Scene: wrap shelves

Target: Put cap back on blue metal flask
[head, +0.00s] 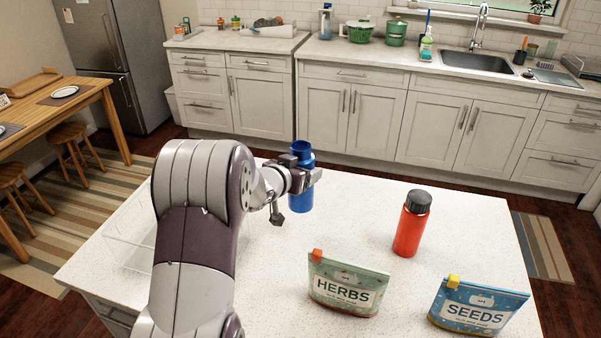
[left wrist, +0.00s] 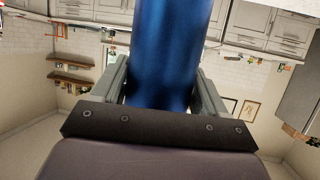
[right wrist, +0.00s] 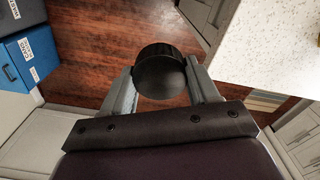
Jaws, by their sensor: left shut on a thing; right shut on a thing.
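The blue metal flask (head: 300,202) is upright near the far edge of the island in the head view, its narrow blue neck bare of any black cap. My left gripper (head: 306,180) is shut around its upper body. The flask also fills the middle of the left wrist view (left wrist: 165,55), between the fingers. I cannot tell whether its base touches the counter. My right gripper (right wrist: 163,85) is shut on a round black cap (right wrist: 160,70) in the right wrist view, over the floor beside a white counter corner. The right gripper is outside the head view.
On the white island (head: 270,265) stand a red flask (head: 411,228) with a black cap, an herbs pouch (head: 345,288) and a seeds pouch (head: 478,308). A clear tray (head: 122,240) lies at the left, partly behind my left arm. Counter between blue and red flasks is free.

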